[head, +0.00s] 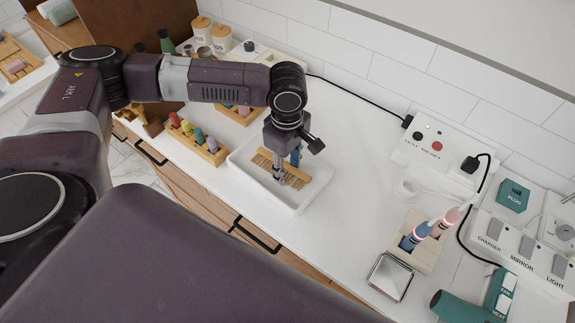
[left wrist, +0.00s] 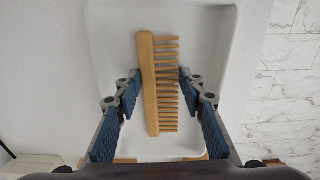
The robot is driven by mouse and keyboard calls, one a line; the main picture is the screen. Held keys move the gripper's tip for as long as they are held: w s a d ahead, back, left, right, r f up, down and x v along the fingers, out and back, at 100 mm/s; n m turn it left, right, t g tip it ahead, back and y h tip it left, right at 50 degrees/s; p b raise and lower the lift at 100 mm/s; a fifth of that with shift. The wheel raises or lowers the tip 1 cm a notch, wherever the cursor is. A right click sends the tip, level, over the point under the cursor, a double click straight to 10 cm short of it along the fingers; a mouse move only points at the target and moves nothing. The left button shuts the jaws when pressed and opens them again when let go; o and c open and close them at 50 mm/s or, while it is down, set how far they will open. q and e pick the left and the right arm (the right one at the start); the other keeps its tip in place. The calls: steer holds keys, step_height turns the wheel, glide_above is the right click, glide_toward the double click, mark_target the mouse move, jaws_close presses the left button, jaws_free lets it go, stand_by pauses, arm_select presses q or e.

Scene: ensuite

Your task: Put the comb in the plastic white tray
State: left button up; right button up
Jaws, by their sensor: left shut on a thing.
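The wooden comb (head: 298,180) has a light brown spine and long teeth. My left gripper (head: 287,168) points down and is shut on the comb near its middle. In the left wrist view the comb (left wrist: 150,110) lies between the two blue-padded fingers (left wrist: 159,88). The white plastic tray (head: 240,175) is on the white counter. The comb is within the tray's outline in both views, and the tray floor (left wrist: 110,40) shows around it. I cannot tell whether the comb touches the floor. My right gripper is not in view.
A wooden rack of coloured rolls (head: 198,140) stands left of the tray. A tiled wall (head: 375,75) runs behind.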

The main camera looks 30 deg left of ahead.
mark_target(287, 174)
arm_select(q)
steer(key=o, duration=0.9)
steer(key=shift+o, duration=0.2)
step_height(287, 174, up, 12)
steer(key=shift+r+b, duration=0.15)
steer(key=shift+b, duration=0.2)
